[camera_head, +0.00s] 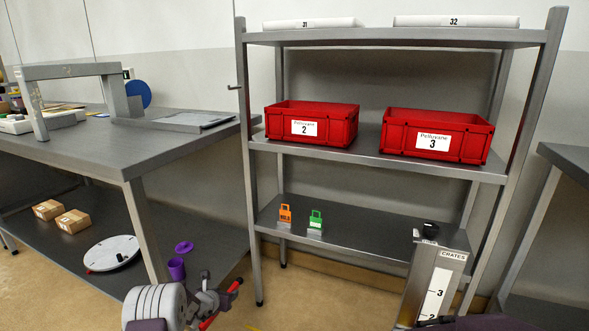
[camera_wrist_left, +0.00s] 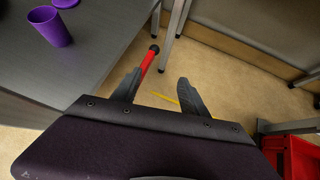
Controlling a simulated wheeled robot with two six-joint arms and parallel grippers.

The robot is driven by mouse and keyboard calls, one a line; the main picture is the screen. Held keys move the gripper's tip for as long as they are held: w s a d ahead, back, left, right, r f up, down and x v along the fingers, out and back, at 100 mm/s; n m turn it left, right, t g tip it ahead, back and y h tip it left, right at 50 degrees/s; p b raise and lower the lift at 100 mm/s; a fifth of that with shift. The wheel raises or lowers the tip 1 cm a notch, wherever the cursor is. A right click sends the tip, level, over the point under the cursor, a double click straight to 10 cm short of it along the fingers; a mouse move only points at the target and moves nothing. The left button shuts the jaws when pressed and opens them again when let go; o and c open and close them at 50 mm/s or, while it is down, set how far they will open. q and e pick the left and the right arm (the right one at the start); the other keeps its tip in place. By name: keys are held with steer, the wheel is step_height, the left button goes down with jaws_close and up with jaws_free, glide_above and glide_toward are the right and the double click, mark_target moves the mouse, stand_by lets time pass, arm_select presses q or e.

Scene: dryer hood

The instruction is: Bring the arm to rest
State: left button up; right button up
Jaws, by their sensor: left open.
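My left arm comes in low in the head view, and its gripper (camera_head: 214,297) is over the floor in front of the table's right end. In the left wrist view its two dark fingers (camera_wrist_left: 160,78) are apart. A red rod with a black knob (camera_wrist_left: 149,58) shows beside the left finger. Whether they touch I cannot tell. The rod also shows by the gripper in the head view (camera_head: 232,288). I see nothing held between the fingertips. A dark part at the bottom right of the head view may be my other arm; its gripper does not show.
A purple cup (camera_head: 176,269) and purple disc (camera_head: 184,247) are near my left gripper, on the table's lower shelf. A metal rack (camera_head: 300,152) holds two red crates (camera_head: 311,107) (camera_head: 401,141). A post marked CRATES (camera_head: 433,278) stands at right. Floor between is mostly clear.

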arm_select(q)
steer(key=s+d+r+m+h+p, duration=0.1)
steer(key=d+r+m, duration=0.25)
steer(key=r, duration=0.45)
steer(key=d+r+m+h+p, duration=0.1)
steer(key=d+r+m, duration=0.1)
steer(key=d+r, duration=0.35)
steer(key=s+d+r+m+g+h+p, duration=0.2)
steer(key=s+d+r+m, duration=0.3)
steer(key=s+r+m, duration=0.4)
steer(key=s+m+g, duration=0.3)
steer(key=s+m, duration=0.4)
steer(key=s, duration=0.6)
steer(key=s+a+f+m+g+y+p, duration=0.1)
steer(key=s+a+f+m+g+y, duration=0.2)
steer(key=s+m, duration=0.4)
steer(key=s+a+f+m+g+y, duration=0.15)
steer(key=s+a+f+m, duration=0.3)
steer(key=s, duration=0.45)
step_height(320, 180, up, 38)
steer(key=p, duration=3.8)
steer(key=shift+r+m, duration=0.25)
steer(key=shift+m, duration=0.15)
